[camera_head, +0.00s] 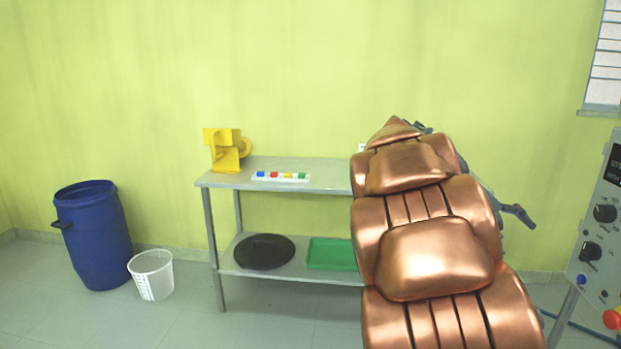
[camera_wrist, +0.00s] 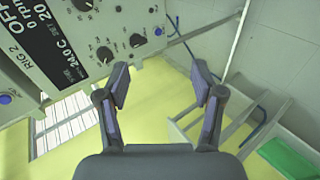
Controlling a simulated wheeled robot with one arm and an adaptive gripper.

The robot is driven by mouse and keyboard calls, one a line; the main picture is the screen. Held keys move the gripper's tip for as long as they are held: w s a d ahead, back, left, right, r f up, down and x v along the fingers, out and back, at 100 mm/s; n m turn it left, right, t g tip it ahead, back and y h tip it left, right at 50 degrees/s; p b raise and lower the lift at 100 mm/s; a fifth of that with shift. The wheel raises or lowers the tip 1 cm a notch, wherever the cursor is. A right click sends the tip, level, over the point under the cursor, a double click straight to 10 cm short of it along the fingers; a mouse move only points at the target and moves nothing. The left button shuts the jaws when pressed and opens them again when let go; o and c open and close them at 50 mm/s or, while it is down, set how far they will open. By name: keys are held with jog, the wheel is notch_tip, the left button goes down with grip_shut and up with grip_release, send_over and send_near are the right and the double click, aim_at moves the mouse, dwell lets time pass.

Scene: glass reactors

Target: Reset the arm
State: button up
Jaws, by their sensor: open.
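My copper-coloured arm (camera_head: 435,255) rises in front of the right part of the table in the head view. My gripper (camera_wrist: 159,82) is open in the wrist view, its two dark fingers wide apart with nothing between them. In the head view most of the gripper is hidden behind the arm; only a grey finger-like part (camera_head: 517,213) shows at its right side. A grey control panel (camera_head: 599,235) stands at the right edge, apart from that part. The panel (camera_wrist: 75,45) also fills the upper left of the wrist view, with knobs and a display, beyond the fingers.
A metal table (camera_head: 325,176) stands against the wall with a yellow device (camera_head: 226,150) and a white strip of coloured pieces (camera_head: 281,177). Its lower shelf holds a black disc (camera_head: 264,252) and green tray (camera_head: 332,254). A blue barrel (camera_head: 92,235) and white bucket (camera_head: 152,275) stand left.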

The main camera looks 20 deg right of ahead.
jog(key=s+a+n+y+p, duration=0.2)
jog(key=s+a+y+p, duration=0.1)
jog(key=a, duration=1)
jog(key=s+a+n+t+y+p, duration=0.1)
jog(key=s+a+p, duration=0.5)
jog(key=a, duration=0.6)
jog(key=s+a+f+n+t+y+p, duration=0.1)
jog(key=s+a+n+y+p, duration=0.2)
jog(key=a, duration=1)
jog(key=s+y+p, duration=0.2)
jog(key=y+p, duration=0.1)
jog(key=p, duration=0.2)
jog(key=shift+a, duration=0.3)
jog(key=shift+s+a+f, duration=0.15)
jog(key=shift+f, duration=0.05)
jog(key=shift+c, duration=0.2)
